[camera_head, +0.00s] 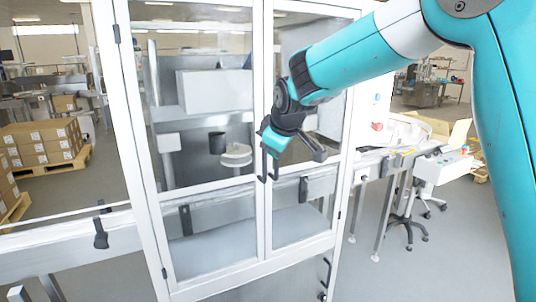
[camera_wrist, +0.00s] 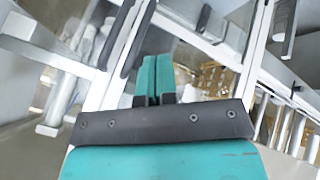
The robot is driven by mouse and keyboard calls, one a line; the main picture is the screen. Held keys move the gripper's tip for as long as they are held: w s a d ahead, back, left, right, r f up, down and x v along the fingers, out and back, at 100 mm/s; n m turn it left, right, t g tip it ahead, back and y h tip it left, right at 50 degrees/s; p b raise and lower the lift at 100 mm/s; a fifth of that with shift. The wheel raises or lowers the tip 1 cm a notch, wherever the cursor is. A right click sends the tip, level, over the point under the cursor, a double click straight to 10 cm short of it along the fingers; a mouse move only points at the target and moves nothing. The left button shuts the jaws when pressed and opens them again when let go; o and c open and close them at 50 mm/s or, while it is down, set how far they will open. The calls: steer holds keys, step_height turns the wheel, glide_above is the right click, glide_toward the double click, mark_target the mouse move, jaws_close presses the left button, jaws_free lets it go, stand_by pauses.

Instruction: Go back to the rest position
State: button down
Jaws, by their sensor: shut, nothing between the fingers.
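My gripper (camera_head: 276,139) is at the end of my teal arm, in front of the glazed machine doors in the head view. In the wrist view its two teal fingers (camera_wrist: 156,72) lie side by side, shut with nothing between them. A dark door handle (camera_head: 264,166) is right beside the gripper in the head view. I cannot tell whether they touch. The white-framed doors (camera_head: 261,215) appear closed.
Behind the glass are a dark cup (camera_head: 217,143) and a round white part (camera_head: 236,155). A conveyor (camera_head: 60,245) runs to the left. Stacked boxes (camera_head: 42,142) stand on a pallet at the far left. A wheeled chair (camera_head: 407,225) stands at the right, with open grey floor around.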

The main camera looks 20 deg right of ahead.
steer(key=s+a+f+g+y, duration=0.1)
steer(key=s+a+g, duration=0.1)
steer(key=s, duration=1)
steer(key=s+a+f+m+g+y+b, duration=0.1)
steer(key=s+a+f+g+y, duration=0.1)
steer(key=s, duration=1)
steer(key=s+a+f+g+y, duration=0.1)
steer(key=s+a+f+g, duration=0.1)
steer(key=s, duration=1)
steer(key=shift+a+f+m+g, duration=0.15)
steer(key=shift+a+m+g, duration=0.35)
steer(key=shift+a, duration=0.6)
